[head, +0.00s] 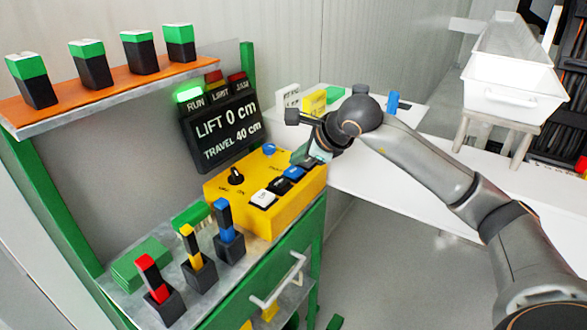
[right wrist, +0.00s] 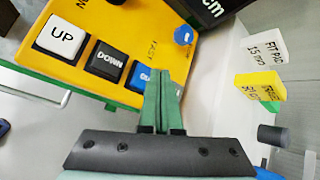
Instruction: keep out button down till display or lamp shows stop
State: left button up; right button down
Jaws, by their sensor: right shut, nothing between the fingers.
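The yellow control box (head: 222,190) stands on the green bench and carries a row of buttons. The white UP button (right wrist: 62,38), black DOWN button (right wrist: 106,61) and blue button (right wrist: 139,76) show in the right wrist view; the blue one's label is partly covered. My right gripper (right wrist: 166,72) is shut and empty, its green fingertips beside the blue button; contact cannot be told. In the head view the right gripper (head: 312,156) is at the box's right end. The display (head: 226,130) reads LIFT 0 cm, TRAVEL 40 cm. The RUN lamp (head: 188,93) glows green; LIMIT and JAM look unlit. My left gripper is out of view.
Three levers, red (head: 152,277), yellow (head: 190,244) and blue (head: 222,219), stand in front of the box. Several green-topped black blocks sit on the orange shelf (head: 100,93). A white table (head: 385,185) with small signs is behind my right arm. A white bin (head: 515,90) stands farther right.

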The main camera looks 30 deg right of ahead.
aim_at(298, 172)
jog(key=shift+r+p, duration=1.9)
jog(key=shift+r, duration=0.7)
jog(key=shift+f, duration=0.1)
